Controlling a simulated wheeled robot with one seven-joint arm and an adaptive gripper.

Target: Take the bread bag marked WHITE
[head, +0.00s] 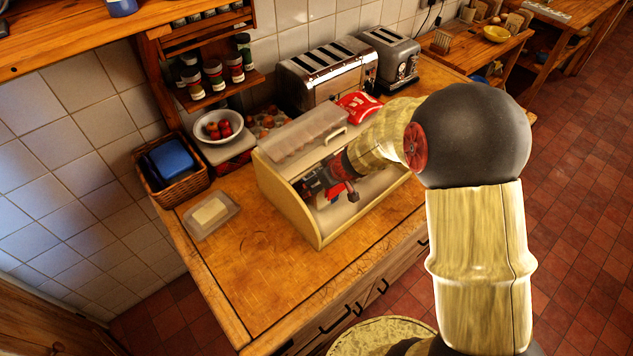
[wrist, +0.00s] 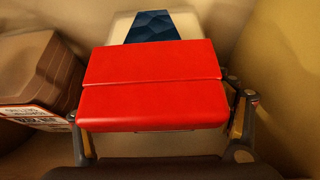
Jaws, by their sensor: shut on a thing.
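My gripper (head: 328,188) reaches into the open wooden bread bin (head: 287,212) on the counter. In the wrist view my gripper (wrist: 158,112) has a finger at each side of a red, block-like package (wrist: 152,75) and is shut on it. No marking shows on its visible faces. A pale package with a dark blue patterned patch (wrist: 152,27) lies beyond it, partly hidden. A brown package (wrist: 40,72) with a white printed label lies at the left; I cannot read its print clearly. The arm and gripper hide much of the bin's inside in the head view.
The bin's clear lid (head: 305,132) is raised above my gripper. A butter dish (head: 211,213) and a wicker basket (head: 172,190) stand left of the bin. Toasters (head: 325,72) and a red-white packet (head: 360,106) stand behind. The counter's front left is clear.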

